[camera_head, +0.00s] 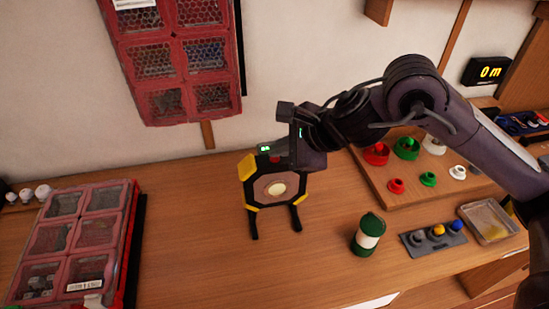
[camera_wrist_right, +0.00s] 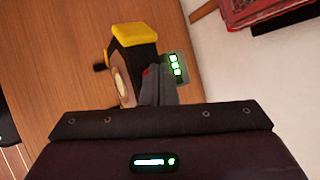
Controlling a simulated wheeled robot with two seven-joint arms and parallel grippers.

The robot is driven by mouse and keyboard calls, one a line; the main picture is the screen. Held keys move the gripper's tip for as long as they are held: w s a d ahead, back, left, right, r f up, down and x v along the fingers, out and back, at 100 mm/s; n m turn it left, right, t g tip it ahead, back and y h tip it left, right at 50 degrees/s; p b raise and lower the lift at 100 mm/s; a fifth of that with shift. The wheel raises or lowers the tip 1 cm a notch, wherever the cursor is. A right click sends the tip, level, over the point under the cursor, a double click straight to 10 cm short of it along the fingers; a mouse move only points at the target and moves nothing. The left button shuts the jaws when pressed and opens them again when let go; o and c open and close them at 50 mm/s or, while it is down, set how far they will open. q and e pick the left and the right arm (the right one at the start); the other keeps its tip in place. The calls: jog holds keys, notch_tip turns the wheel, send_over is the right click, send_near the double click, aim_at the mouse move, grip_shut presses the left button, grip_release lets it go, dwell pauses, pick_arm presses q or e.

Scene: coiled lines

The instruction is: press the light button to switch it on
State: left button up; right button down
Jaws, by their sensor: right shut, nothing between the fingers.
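The light (camera_head: 277,188) is a black and yellow block with a round cream disc on its front. It stands on two black legs on the wooden bench; its disc shows no clear glow. It also shows edge-on in the right wrist view (camera_wrist_right: 124,70). The red button (camera_head: 275,158) is on its top, partly hidden by my right gripper (camera_head: 284,153). The button shows as a small red spot in the wrist view (camera_wrist_right: 146,72). My right gripper is shut and empty, its tips right at the button; I cannot tell whether they touch. My left gripper is out of view.
A red compartment case (camera_head: 132,215) lies at left; another red organizer (camera_head: 185,121) hangs on the wall. A green and white can (camera_head: 368,234), a grey holder with knobs (camera_head: 432,240) and a metal tray (camera_head: 490,222) are at right. The bench in front of the light is clear.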

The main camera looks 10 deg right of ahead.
jog(key=shift+f, duration=0.15)
dwell(0.4)
jog(key=shift+r, duration=0.6)
notch_tip(320, 180, up, 6)
jog(key=p, duration=0.4)
dwell(0.3)
dwell(0.4)
